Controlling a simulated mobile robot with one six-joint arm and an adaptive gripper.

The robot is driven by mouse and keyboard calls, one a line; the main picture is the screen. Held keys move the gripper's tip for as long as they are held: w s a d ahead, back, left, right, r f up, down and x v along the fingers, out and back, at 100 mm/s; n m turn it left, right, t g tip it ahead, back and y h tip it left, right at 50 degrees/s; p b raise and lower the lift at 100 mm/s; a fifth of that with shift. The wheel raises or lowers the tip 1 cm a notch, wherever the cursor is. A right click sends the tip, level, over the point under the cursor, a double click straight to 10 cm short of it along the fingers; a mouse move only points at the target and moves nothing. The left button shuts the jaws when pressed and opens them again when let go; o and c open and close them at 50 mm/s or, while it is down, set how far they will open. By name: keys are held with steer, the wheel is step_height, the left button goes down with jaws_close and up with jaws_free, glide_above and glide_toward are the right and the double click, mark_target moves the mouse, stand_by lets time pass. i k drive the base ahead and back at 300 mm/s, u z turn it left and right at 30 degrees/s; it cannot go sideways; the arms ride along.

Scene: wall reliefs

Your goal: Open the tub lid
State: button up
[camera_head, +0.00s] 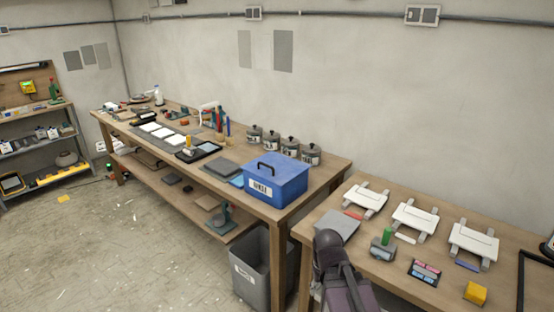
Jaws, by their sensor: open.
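A blue tub (276,182) stands at the near right end of the long wooden workbench, with a white label on its front. Its blue lid (285,168) lies flat on top and looks shut. A black handle (267,166) arches up from the lid. Part of my dark arm shows at the bottom centre, in front of the right-hand table and apart from the tub. My gripper cannot be made out in this view.
Several grey lidded pots (290,146) stand behind the tub. A dark flat slab (222,168) lies to its left. A grey bin (258,268) stands below the bench end. The right table (325,210) holds white panels (414,219). Open floor lies at left.

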mark_target(277, 169)
steer(key=i, duration=0.95)
steer(key=u, duration=0.3)
